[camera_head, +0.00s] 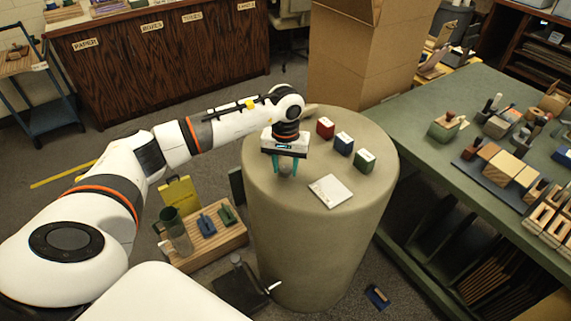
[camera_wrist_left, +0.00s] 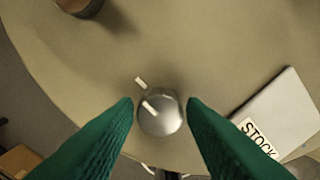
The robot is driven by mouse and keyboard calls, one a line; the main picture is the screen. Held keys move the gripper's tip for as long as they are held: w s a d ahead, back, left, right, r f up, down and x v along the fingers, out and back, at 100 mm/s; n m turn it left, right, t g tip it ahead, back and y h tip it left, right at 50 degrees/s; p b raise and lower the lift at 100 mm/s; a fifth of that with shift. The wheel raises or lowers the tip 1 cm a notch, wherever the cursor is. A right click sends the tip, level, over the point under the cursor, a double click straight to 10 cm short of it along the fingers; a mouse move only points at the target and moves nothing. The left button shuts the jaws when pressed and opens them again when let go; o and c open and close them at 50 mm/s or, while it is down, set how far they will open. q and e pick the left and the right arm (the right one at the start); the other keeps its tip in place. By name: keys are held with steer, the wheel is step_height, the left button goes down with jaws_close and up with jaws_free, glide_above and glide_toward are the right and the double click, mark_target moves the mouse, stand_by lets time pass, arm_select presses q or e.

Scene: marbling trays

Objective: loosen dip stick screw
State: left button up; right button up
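The dip stick screw shows as a round silver knob (camera_wrist_left: 165,120) on the top of a large tan drum (camera_head: 318,240). A white mark is on the knob, and another white mark lies on the drum top just beyond it, roughly in line. My left gripper (camera_head: 287,172) points down over the drum's near left part. Its green fingers (camera_wrist_left: 160,103) stand apart on either side of the knob, with a thin gap seeming to show at each side. In the head view the knob is small and mostly hidden between the fingers. My right gripper is in neither view.
A white pad (camera_head: 330,191), labelled STOCK, lies right of the gripper. A brown round thing (camera_wrist_left: 80,5) is at the wrist view's top left. A green table (camera_head: 420,120) stands right.

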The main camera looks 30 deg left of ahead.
arm_select(q)
steer(key=c, duration=0.6)
steer(key=shift+n, duration=0.3)
